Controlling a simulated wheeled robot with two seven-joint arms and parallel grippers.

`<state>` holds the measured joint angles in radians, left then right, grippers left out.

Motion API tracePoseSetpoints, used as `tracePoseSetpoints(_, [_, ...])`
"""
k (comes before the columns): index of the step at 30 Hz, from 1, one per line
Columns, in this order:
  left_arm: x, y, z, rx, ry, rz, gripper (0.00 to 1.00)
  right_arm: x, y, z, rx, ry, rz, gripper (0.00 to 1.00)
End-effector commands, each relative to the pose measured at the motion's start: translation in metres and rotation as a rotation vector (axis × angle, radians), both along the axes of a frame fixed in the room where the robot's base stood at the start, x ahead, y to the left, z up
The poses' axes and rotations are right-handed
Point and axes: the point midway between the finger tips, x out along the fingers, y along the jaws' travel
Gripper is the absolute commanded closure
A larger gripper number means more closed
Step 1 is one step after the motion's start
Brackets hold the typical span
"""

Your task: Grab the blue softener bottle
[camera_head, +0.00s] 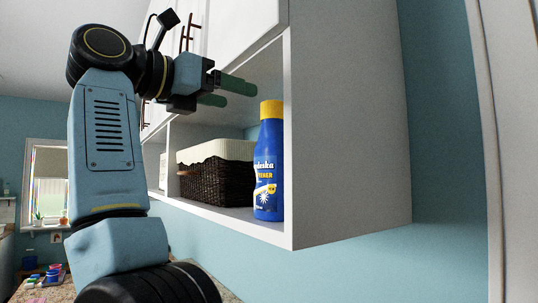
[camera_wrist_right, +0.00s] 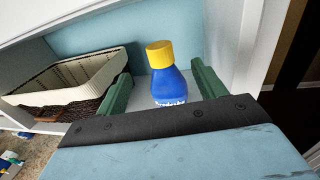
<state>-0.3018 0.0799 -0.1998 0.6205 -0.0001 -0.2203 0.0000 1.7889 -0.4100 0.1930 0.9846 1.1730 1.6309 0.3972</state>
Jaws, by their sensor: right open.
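The blue softener bottle (camera_head: 268,175) with a yellow cap stands upright at the right end of the open cabinet shelf, against the side panel. My right gripper (camera_head: 238,94) is open, in front of the shelf and level with or a little above the bottle's cap in the head view. In the right wrist view the bottle (camera_wrist_right: 168,88) shows between the two green fingers, farther off, with its lower part hidden by the gripper body. The fingers look empty. My left gripper is not in view.
A dark wicker basket (camera_head: 218,184) with a cream liner stands left of the bottle on the shelf. The cabinet's side panel (camera_head: 350,130) closes the shelf on the right, and cabinet doors (camera_head: 235,25) sit above. A counter with small items lies at lower left.

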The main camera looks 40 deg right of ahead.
Motion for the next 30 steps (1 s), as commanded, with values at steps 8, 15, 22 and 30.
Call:
tracePoseSetpoints(8, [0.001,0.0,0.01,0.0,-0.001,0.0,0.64,0.002,-0.05,0.0,-0.002,0.002,-0.002,0.3])
tracePoseSetpoints(15, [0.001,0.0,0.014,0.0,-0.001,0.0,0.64,0.003,-0.068,-0.002,-0.003,0.003,-0.005,0.3])
tracePoseSetpoints(22, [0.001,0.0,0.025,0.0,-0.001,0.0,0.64,0.006,-0.102,-0.007,-0.004,0.002,-0.006,0.3])
tracePoseSetpoints(30, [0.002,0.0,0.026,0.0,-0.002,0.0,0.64,0.007,-0.112,-0.008,-0.005,0.003,-0.003,0.3])
